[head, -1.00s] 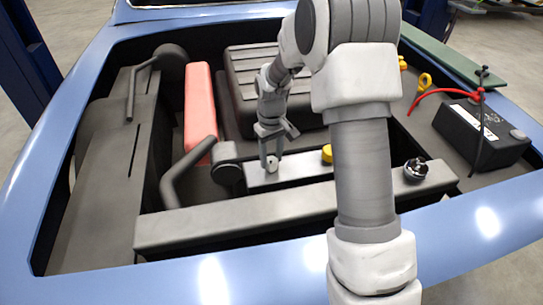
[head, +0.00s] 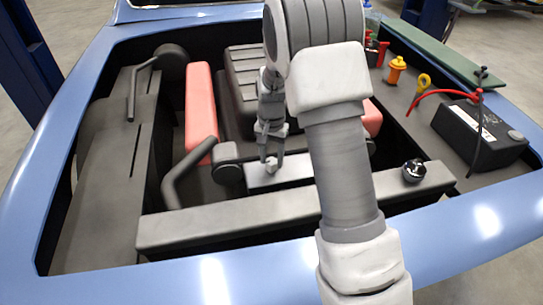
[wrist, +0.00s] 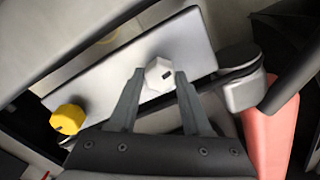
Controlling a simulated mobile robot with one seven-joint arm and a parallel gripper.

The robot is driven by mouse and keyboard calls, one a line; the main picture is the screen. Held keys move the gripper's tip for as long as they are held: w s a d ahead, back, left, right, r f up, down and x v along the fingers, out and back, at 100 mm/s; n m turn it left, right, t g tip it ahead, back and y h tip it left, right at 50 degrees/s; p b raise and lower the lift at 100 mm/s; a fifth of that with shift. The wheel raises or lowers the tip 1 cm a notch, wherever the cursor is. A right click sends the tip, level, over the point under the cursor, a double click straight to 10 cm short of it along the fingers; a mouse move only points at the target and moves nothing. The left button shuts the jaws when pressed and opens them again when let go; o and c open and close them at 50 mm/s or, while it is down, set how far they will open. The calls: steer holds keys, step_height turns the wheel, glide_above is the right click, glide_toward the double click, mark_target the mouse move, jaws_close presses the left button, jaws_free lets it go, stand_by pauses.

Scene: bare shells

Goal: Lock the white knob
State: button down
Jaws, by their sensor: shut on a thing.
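The white knob (wrist: 158,75) is a small faceted knob with a dark mark. It sits on a light grey panel (wrist: 188,42) in the wrist view. My gripper (wrist: 160,82) has one finger on each side of it and is shut on it. In the head view, my gripper (head: 271,160) points down at the white knob (head: 271,168), on the grey panel (head: 295,172). The fingers partly cover the knob there. A yellow knob (wrist: 68,119) is on the same panel, to the left in the wrist view. My arm hides it in the head view.
A red block (head: 201,110) and a bent dark pipe (head: 188,168) lie left of my gripper. A grey beam (head: 230,222) runs in front. A black cap (head: 413,171), a battery (head: 480,133) and an orange-yellow cap (head: 396,70) are to the right.

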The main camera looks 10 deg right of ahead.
mark_target(272, 161)
steer(key=shift+r+m, duration=0.1)
steer(key=shift+m, duration=0.9)
steer(key=shift+c, duration=1.8)
jaws_free()
step_height(272, 161, up, 17)
steer(key=p, duration=0.2)
steer(key=shift+r, duration=0.15)
steer(key=shift+r, duration=0.1)
